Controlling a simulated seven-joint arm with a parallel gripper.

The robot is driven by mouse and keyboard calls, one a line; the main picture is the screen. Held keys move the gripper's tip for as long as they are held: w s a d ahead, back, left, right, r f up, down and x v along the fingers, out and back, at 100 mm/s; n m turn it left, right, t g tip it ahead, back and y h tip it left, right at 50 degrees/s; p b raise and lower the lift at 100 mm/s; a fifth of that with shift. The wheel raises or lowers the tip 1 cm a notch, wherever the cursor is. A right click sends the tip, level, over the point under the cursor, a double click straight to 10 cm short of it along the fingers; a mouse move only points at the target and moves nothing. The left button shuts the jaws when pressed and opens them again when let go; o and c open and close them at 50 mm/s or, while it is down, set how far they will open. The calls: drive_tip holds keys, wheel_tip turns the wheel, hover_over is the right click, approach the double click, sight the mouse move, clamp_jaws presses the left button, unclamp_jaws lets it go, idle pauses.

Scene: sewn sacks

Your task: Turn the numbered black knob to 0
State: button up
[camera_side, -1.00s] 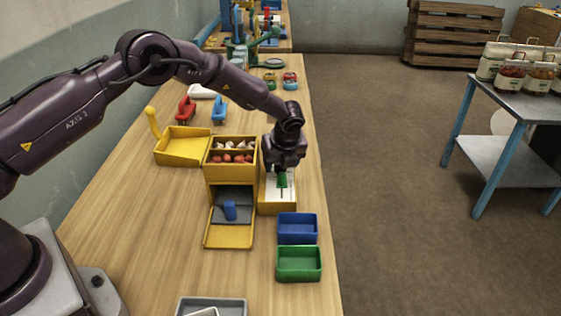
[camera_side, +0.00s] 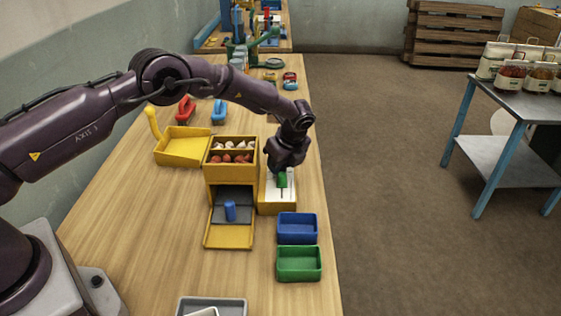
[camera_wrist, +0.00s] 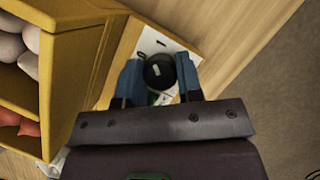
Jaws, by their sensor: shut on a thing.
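The black knob (camera_wrist: 160,71) shows in the wrist view as a round cap with a short white mark, on a white-topped panel. My gripper (camera_wrist: 160,84) is shut on it, one blue finger on each side. The white panel (camera_wrist: 152,40) carries small dark marks, but I cannot read a number on them. In the side view my gripper (camera_side: 283,165) is over the yellow-sided box (camera_side: 277,208) with the white top and hides the knob. A green handle (camera_side: 282,181) in a slot sits on the front part of that box.
A yellow bin (camera_side: 231,170) with white and red sacks stands close to the left of my gripper. A blue tray (camera_side: 297,229) and a green tray (camera_side: 299,264) lie in front. A yellow scoop-like tray (camera_side: 182,150) is farther left. The table's right edge is near.

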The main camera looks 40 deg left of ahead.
drive_tip(key=shift+n, duration=0.3)
drive_tip(key=o, duration=0.9)
drive_tip(key=shift+r, duration=0.1)
drive_tip(key=v, duration=1.3)
drive_tip(key=shift+w, duration=0.15)
drive_tip(key=shift+a, duration=0.1)
